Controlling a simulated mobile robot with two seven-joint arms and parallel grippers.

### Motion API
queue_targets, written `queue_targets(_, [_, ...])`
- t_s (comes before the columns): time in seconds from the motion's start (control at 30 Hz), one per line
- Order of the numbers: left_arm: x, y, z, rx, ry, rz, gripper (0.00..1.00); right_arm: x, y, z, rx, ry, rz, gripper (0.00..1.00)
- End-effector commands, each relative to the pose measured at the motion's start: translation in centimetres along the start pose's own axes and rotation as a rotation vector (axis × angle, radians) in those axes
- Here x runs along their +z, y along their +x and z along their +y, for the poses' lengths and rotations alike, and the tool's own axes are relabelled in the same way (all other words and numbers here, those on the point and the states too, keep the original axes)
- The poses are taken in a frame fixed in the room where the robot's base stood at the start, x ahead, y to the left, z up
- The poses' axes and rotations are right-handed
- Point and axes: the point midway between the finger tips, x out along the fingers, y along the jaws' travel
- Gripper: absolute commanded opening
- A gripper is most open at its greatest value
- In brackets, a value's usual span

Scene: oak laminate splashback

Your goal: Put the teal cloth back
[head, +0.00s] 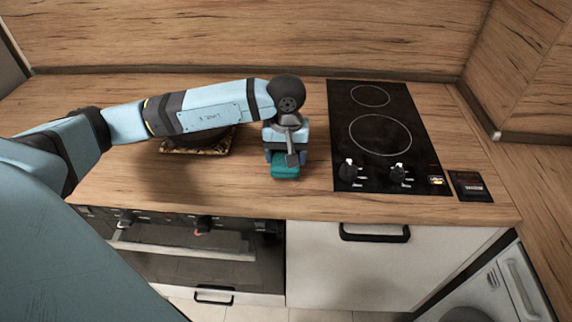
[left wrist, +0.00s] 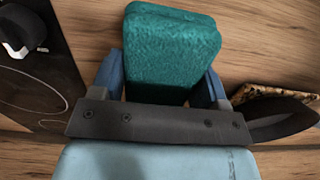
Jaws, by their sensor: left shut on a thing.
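The teal cloth (head: 285,171) is a small folded block in the head view, low over the wooden counter just left of the cooktop. In the left wrist view the cloth (left wrist: 172,48) sits between the two blue fingers. My left gripper (head: 286,160) points down and is shut on the cloth. Whether the cloth touches the counter is hard to tell. My right gripper is not in view.
A black cooktop (head: 388,140) with knobs lies right of the gripper. A dark pan-like object on a patterned mat (head: 213,150) is partly hidden under my left arm. The counter's front left is clear.

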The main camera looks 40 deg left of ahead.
Motion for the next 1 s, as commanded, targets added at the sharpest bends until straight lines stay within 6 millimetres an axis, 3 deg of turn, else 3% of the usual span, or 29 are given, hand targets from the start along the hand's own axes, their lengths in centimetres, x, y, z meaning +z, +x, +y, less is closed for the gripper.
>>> queue_targets(0.23, [0.1, 3.5, 0.0, -0.001, 0.001, -0.002, 0.43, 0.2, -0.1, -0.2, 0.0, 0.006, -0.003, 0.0])
queue_targets(0.63, [0.0, 4.3, 0.0, 0.0, 0.001, 0.0, 0.43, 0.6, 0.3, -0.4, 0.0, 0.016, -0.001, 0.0])
queue_targets(0.67, [0.0, 4.3, 0.0, 0.0, 0.001, 0.0, 0.71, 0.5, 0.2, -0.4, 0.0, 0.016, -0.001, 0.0])
queue_targets(0.77, [0.0, 4.2, 0.0, 0.0, 0.001, 0.0, 0.94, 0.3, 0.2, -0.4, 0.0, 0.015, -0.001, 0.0])
queue_targets(1.0, [0.0, 4.1, 0.0, 0.0, 0.001, 0.0, 0.94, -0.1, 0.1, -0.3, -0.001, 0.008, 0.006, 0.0])
